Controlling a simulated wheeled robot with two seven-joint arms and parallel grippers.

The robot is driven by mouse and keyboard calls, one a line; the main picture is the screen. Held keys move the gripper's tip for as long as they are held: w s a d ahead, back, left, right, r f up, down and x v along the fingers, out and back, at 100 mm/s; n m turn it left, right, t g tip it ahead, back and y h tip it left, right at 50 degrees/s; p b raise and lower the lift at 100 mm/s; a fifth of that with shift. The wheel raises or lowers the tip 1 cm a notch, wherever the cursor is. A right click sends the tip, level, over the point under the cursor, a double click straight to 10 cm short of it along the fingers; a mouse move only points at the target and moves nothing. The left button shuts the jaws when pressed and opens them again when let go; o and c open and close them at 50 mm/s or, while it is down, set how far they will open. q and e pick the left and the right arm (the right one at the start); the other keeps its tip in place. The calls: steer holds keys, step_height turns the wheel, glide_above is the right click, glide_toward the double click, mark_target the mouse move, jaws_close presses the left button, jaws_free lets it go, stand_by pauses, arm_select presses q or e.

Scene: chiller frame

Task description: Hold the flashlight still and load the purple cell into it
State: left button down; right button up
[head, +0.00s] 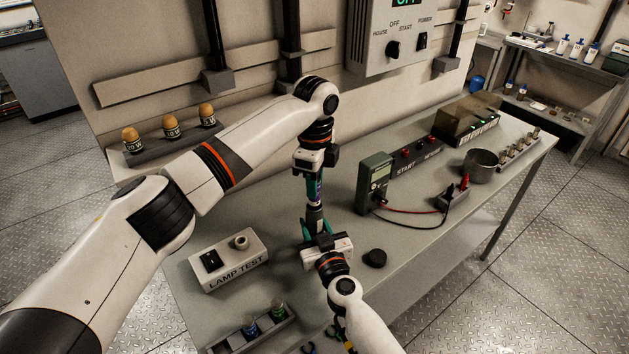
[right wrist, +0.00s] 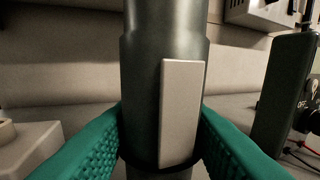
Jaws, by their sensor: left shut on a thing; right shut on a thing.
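My right gripper (head: 316,238) is shut on the dark flashlight (head: 314,217), which stands upright above the bench. In the right wrist view the flashlight (right wrist: 140,75) is a dark grey-green tube with a pale strip, between textured green fingers (right wrist: 160,135). My left gripper (head: 315,178) is directly above, pointing down and shut on the purple cell (head: 315,190). Only a small part of the cell shows between the fingers. It is in line with the flashlight's upper end; I cannot tell whether its lower end is inside. The flashlight's mouth is hidden.
A LAMP TEST box (head: 228,264) stands left of the flashlight. A tray (head: 268,333) with blue and green cells is at the front. A round black cap (head: 375,258) lies to the right. A green multimeter (head: 374,184) with leads stands behind it. Bare bench lies between.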

arm_select(q)
steer(key=shift+f, duration=1.6)
steer(key=c, duration=1.1)
jaws_free()
steer(key=shift+c, duration=0.2)
step_height(320, 180, up, 12)
steer(key=shift+r, duration=0.1)
step_height(320, 180, up, 9)
stand_by(0.4)
arm_select(e)
steer(key=o, duration=1.3)
